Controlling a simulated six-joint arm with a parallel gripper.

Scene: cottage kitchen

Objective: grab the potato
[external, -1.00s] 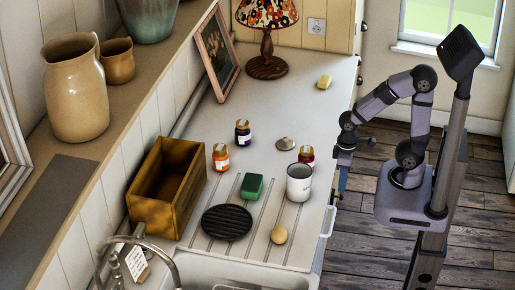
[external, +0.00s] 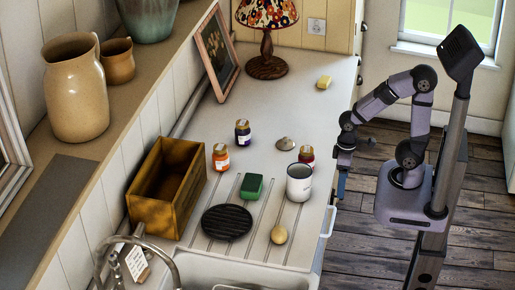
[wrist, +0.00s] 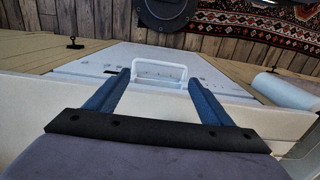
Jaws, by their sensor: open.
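The potato (external: 279,235) is a small tan oval lying on the ribbed drainboard, near the sink and the counter's front edge. My gripper (external: 341,188) hangs beside the counter's front edge, up and to the right of the potato in the external view and apart from it. In the wrist view my gripper's two blue fingers (wrist: 159,82) are spread with nothing between them that they hold. The potato does not show in the wrist view.
A white mug (external: 299,183) and a dark-lidded jar (external: 306,155) stand near the front edge. A green sponge (external: 251,187), black round trivet (external: 227,222), orange jar (external: 221,157) and wooden crate (external: 144,212) lie farther left. A white handle (wrist: 160,72) shows beyond my fingers.

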